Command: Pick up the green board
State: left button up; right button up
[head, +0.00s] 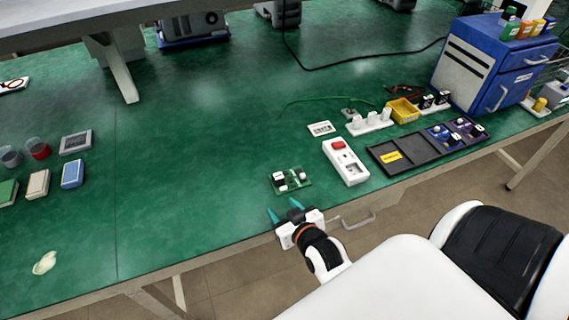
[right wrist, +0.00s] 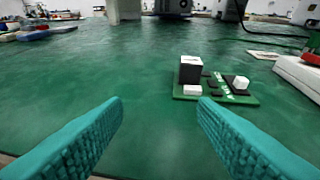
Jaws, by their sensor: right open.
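The green board (head: 290,181) lies flat on the green table top near its front edge, with small white and black parts on it. It also shows in the right wrist view (right wrist: 216,98), right of centre, with a tall black and white block on its left side. My right gripper (head: 285,211) is open and empty just in front of the board, apart from it. Its two teal fingers also show in the right wrist view (right wrist: 160,112), with bare table between them. My left gripper is not in view.
A white box with a red part (head: 345,162) stands right of the board. A dark tray (head: 415,150) lies further right, before a blue cabinet (head: 495,62). Small boxes and cups sit far left.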

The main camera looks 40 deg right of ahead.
aim_at(277, 174)
jog(key=shift+w+d+r+m+t+h, duration=0.2)
jog(key=shift+w+d+m+t+h, duration=0.1)
jog(key=shift+d+t+h, duration=0.25)
jog(key=shift+w+d+r+m+t+h, duration=0.15)
jog(key=shift+d+m+t+h, duration=0.15)
jog(key=shift+d+t+h, duration=0.25)
jog(key=shift+w+d, duration=0.15)
jog(key=shift+d, duration=0.05)
jog(key=b+x, duration=0.4)
jog(key=x, duration=0.2)
jog(key=shift+w+d, duration=0.1)
jog(key=shift+w, duration=0.2)
jog(key=b+x, duration=0.2)
jog(key=x, duration=0.1)
jog(key=b+x, duration=0.1)
jog(key=b, duration=0.1)
jog(key=shift+w+d+f, duration=0.2)
jog(key=shift+d+f, duration=0.05)
jog(key=shift+d, duration=0.15)
jog(key=shift+w, duration=0.2)
jog(key=shift+r, duration=0.15)
jog(key=shift+c, duration=0.3)
jog(key=c, duration=1)
